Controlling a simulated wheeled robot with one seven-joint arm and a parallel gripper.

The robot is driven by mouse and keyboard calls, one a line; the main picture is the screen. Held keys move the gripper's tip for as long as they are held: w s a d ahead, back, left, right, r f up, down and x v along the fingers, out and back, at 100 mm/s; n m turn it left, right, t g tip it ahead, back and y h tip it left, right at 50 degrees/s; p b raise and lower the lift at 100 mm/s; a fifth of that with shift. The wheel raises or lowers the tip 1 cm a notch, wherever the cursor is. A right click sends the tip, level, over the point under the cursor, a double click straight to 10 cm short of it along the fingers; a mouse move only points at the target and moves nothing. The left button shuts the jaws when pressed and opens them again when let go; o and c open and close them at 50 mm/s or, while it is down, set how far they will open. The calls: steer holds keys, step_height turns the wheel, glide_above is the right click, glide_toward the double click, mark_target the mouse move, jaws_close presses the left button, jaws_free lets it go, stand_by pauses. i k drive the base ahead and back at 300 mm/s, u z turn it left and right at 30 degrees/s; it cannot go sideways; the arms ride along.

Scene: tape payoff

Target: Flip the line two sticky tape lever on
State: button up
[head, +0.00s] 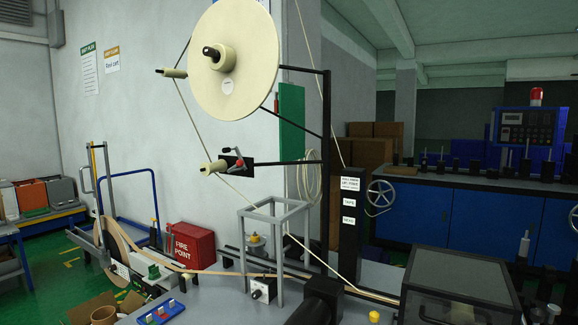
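A large cream tape reel (235,62) hangs on a black frame (326,120) at upper centre. Below it, a small lever with a red grip (239,163) sits on a black bracket beside a cream roller (213,167). I cannot tell whether this lever is on or off. A thin pale tape runs from the reel past the rollers and down to the line. A black post (349,215) on the right carries white labels, one reading TAPE; the small print is unclear. A small white box with a dark knob (262,290) sits under a grey stand. My gripper does not show.
A grey stand (274,213) and a black machine with a clear cover (455,285) crowd the bench. A red FIRE POINT box (194,246) stands behind it. Blue cabinets (480,215) and a control panel (527,125) are at right.

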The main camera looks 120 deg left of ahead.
mark_target(240, 163)
steer(key=u, duration=0.15)
steer(key=i, duration=0.3)
steer(key=u, duration=3.65)
steer(key=k, duration=0.55)
steer(key=u, duration=0.2)
steer(key=i, duration=0.55)
steer(key=z, duration=0.05)
